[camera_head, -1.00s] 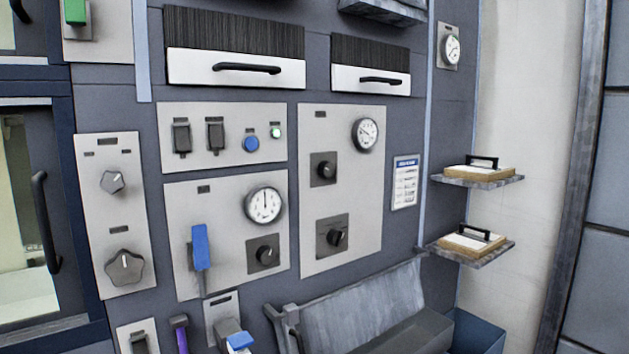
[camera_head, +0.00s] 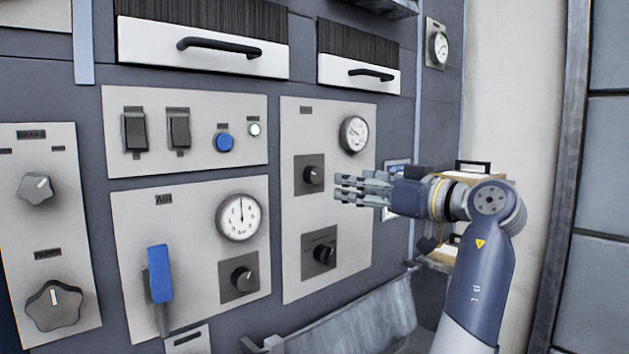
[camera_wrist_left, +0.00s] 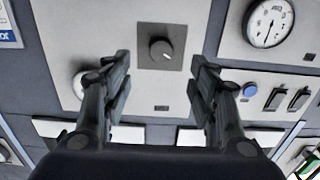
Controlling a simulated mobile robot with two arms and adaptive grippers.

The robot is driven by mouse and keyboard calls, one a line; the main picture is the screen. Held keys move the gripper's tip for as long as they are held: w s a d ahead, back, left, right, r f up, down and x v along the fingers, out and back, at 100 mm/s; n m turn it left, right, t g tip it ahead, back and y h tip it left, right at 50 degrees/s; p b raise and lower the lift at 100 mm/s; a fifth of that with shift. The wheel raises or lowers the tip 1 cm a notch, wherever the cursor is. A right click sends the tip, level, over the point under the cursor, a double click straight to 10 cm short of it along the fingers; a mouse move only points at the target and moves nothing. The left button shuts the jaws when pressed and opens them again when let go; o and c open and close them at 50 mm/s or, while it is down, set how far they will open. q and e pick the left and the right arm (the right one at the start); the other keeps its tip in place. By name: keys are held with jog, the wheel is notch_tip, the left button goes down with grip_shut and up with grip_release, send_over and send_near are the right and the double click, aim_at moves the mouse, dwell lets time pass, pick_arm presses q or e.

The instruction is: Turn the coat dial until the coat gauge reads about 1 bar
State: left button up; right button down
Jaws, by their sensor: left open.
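A grey panel (camera_head: 290,240) carries a round white gauge (camera_head: 352,134), an upper black dial (camera_head: 312,175) and a lower black dial (camera_head: 322,254). Its label is too small to read, so I cannot confirm which is the coat dial; the gauge figures are also unclear. My left gripper (camera_head: 347,189) is open and empty, just right of the upper dial, fingers pointing at the panel. In the left wrist view, turned upside down, that dial (camera_wrist_left: 161,48) lies between the fingertips (camera_wrist_left: 160,62), seemingly apart from them. The gauge (camera_wrist_left: 80,86) is partly behind a finger. My right gripper is not in view.
The panel labelled AIR (camera_head: 140,220) at left has its own gauge (camera_head: 240,216), black dial (camera_head: 245,277) and blue lever (camera_head: 160,273). Drawers with black handles (camera_head: 218,46) are above. A sloping grey chute (camera_head: 350,325) juts out below. Shelves stand behind my arm.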

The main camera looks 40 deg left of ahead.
aim_at(317, 177)
pick_arm(q)
jog(key=a, duration=0.3)
jog(key=a+p, duration=0.1)
jog(key=a, duration=0.2)
jog(key=a+p, duration=0.1)
jog(key=a, duration=0.2)
jog(key=shift+w+a+r, duration=0.1)
jog(key=shift+w+r, duration=0.1)
jog(key=shift+w, duration=0.05)
jog(key=shift+w+a+f, duration=0.1)
jog(key=shift+w+a, duration=0.05)
jog(key=shift+a, duration=0.5)
jog(key=c, duration=1.1)
